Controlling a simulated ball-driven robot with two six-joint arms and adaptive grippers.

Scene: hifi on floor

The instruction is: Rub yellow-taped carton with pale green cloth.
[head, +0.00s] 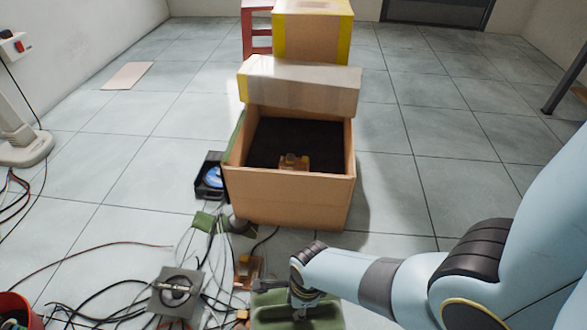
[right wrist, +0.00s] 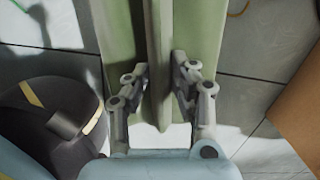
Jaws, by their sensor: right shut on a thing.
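The yellow-taped carton (head: 312,38) stands at the back centre in the head view, with yellow tape along its side edges. The pale green cloth (head: 270,311) is at the bottom centre, low over the floor. My right gripper (head: 300,300) is at the cloth, well in front of the carton and apart from it. In the right wrist view the cloth (right wrist: 205,30) rises in a narrow fold between the fingers, and my right gripper (right wrist: 160,80) is shut on that fold. Whether the cloth touches the floor is unclear. My left gripper is not in view.
An open carton (head: 290,200) with a raised flap stands between the cloth and the taped carton. A black box (head: 208,176) is beside it. Cables and small parts (head: 175,290) litter the front left floor. A red stool (head: 256,30) is behind. The right floor is mostly clear.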

